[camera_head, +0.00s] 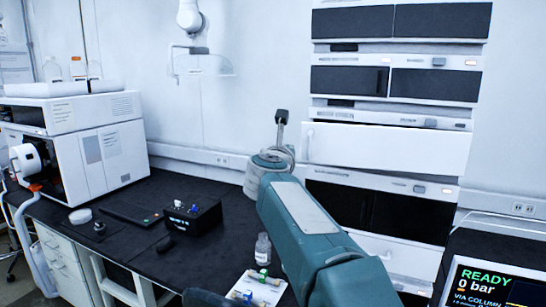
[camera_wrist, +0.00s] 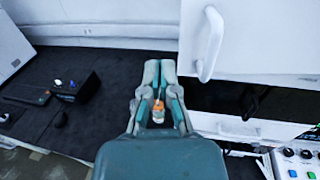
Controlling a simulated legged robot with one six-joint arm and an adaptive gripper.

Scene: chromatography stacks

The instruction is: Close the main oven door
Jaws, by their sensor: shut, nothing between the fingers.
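The oven door is most likely the wide white panel (camera_head: 385,148) in the middle of the instrument stack. Its white vertical handle (camera_head: 309,143) is near its left edge. In the wrist view the white door (camera_wrist: 265,40) fills the upper right, with the handle (camera_wrist: 209,45) near its left side. I cannot tell how far the door stands from its frame. My gripper (camera_head: 281,118) is just left of the door in the head view. In the wrist view my gripper (camera_wrist: 160,68) is shut and empty, with its fingertips left of and below the handle, apart from it.
Below the door is a dark-fronted module (camera_head: 410,215). A small bottle (camera_head: 263,248) and a vial tray (camera_head: 256,288) stand on the black bench near my arm. A black control box (camera_head: 191,214) and a large white instrument (camera_head: 100,150) are at left. A screen (camera_head: 490,285) is at lower right.

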